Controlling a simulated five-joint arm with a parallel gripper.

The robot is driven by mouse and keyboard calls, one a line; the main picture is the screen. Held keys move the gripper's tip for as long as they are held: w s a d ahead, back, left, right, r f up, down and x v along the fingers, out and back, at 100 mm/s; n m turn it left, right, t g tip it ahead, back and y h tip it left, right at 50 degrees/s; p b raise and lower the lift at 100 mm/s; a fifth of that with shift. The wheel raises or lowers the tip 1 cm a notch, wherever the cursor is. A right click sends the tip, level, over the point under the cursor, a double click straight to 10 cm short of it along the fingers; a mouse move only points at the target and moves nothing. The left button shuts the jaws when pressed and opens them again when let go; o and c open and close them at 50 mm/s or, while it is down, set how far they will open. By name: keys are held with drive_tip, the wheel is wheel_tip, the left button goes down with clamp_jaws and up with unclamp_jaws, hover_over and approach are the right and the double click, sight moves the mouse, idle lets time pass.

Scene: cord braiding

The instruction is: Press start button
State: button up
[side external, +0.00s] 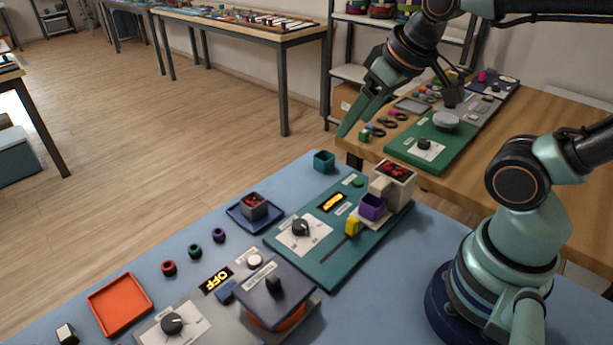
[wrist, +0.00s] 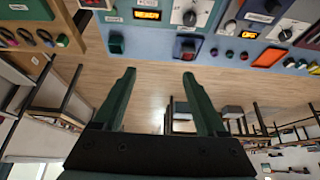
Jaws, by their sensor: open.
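A small round green button (side external: 358,181) sits on the teal board (side external: 318,262), beside a lit yellow display (side external: 332,202). In the wrist view the green button (wrist: 114,15) is near the top edge, left of the display (wrist: 147,15), which reads READY. A white round button (side external: 255,261) is on the grey panel near a display (side external: 216,280) reading OFF. The button labels are too small to read. My gripper (side external: 356,116) is open and empty, raised beyond the far edge of the blue table. Its parted fingers (wrist: 158,75) show in the wrist view.
The teal board also carries a black knob (side external: 300,227), a yellow slider (side external: 352,226), a purple cup (side external: 373,207) and a pale block (side external: 396,178). A teal cup (side external: 324,161) stands beyond it. A wooden table (side external: 530,150) with another green panel stands behind.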

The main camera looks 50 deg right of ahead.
clamp_jaws()
idle(1.6)
